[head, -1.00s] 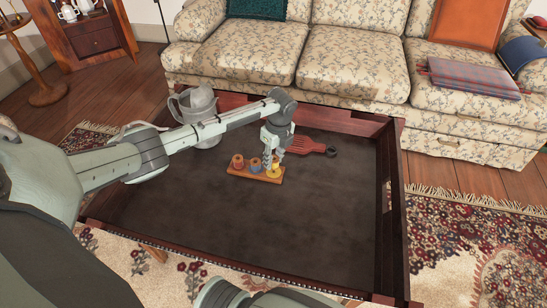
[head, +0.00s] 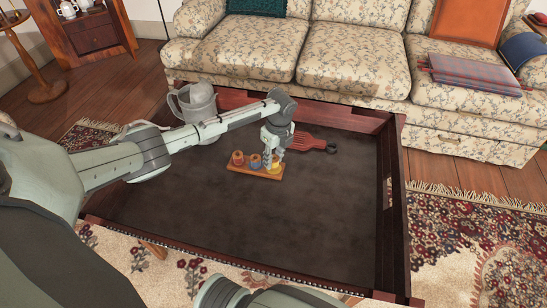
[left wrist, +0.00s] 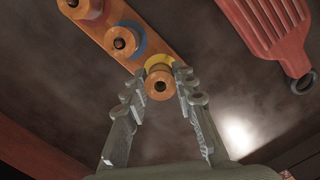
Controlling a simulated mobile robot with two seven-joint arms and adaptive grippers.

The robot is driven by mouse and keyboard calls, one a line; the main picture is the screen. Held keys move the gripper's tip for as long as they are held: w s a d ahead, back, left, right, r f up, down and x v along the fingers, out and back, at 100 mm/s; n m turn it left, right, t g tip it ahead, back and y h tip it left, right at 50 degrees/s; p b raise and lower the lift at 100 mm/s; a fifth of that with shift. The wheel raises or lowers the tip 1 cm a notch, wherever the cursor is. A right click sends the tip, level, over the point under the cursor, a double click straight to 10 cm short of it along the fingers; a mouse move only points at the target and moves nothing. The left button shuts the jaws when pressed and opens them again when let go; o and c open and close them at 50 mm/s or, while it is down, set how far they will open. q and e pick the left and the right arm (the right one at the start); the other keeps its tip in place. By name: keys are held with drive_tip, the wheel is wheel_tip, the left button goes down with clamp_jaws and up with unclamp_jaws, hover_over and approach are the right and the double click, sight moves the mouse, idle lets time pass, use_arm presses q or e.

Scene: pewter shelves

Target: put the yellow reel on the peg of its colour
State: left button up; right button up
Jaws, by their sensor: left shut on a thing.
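The yellow reel (head: 275,168) is at the right end of a small wooden peg board (head: 245,171) on the dark table. In the left wrist view the yellow reel (left wrist: 160,64) shows between the fingertips, its wooden hub facing the camera. My left gripper (head: 271,161) points down and is shut on the reel; its fingers also show in the left wrist view (left wrist: 159,82). A red-orange reel (head: 237,157) and a blue reel (head: 255,162) stand on the board to the left. Any peg under the yellow reel is hidden; I cannot tell whether it is fully seated. My right gripper is out of view.
A red slotted paddle-like tool (head: 306,143) lies just behind and right of the board. A grey metal jug (head: 195,101) stands at the back left. The table has a raised wooden rim (head: 395,190). Its front and right surface is clear.

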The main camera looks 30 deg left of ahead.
use_arm(q)
drive_tip(key=o, duration=1)
drive_tip(key=shift+r, duration=0.15)
drive_tip(key=r, duration=0.4)
drive_tip(key=d+r, duration=0.1)
drive_tip(key=r, duration=0.6)
drive_tip(key=shift+s+d+r, duration=0.2)
drive_tip(key=shift+s+r, duration=0.1)
drive_tip(key=shift+r, duration=0.05)
